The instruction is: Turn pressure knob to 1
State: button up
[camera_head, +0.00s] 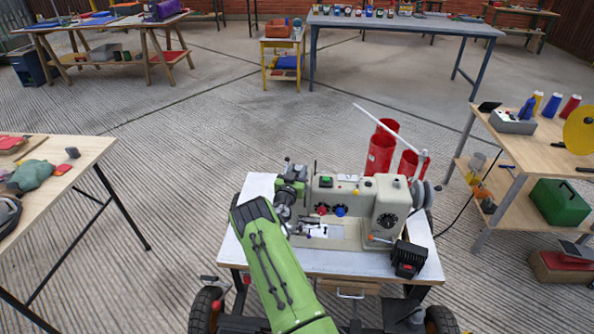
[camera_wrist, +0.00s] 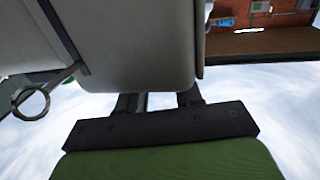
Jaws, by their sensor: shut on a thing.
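A cream sewing machine (camera_head: 345,222) stands on a white-topped cart (camera_head: 255,195). Its front carries a red knob (camera_head: 321,209), a blue knob (camera_head: 341,211) and, further right, a round black dial (camera_head: 389,220). I cannot read any setting. My green arm reaches up to the machine's left end. In the wrist view, my gripper (camera_wrist: 157,102) has its two dark fingers against the pale machine housing (camera_wrist: 135,45). The fingers are apart with a part of the machine between them. The fingertips and the held part are hidden behind the housing, so I cannot tell which part it is.
Red cylinders (camera_head: 381,150) and a white rod rise behind the machine. A black box (camera_head: 408,259) sits at the cart's front right. Wooden tables stand left (camera_head: 85,150) and right (camera_head: 540,155). The concrete floor between them is mostly clear.

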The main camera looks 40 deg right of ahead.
jog(key=n+t+y, duration=0.1)
jog(key=n+t+p, duration=0.1)
jog(key=shift+s+d+r+t+y, duration=0.2)
jog(key=shift+s+t+y, duration=0.1)
jog(key=shift+y, duration=0.1)
jog(key=shift+f+n+t+y+p, duration=0.15)
jog(key=shift+n+t+y+p, duration=0.35)
jog(key=shift+n+t+y, duration=0.35)
jog(key=o, duration=1)
jog(key=shift+o, duration=0.2)
jog(key=shift+a, duration=0.1)
jog(key=p+v, duration=0.1)
jog(key=v, duration=1.4)
jog(key=shift+s+a, duration=0.15)
jog(key=shift+s, duration=0.15)
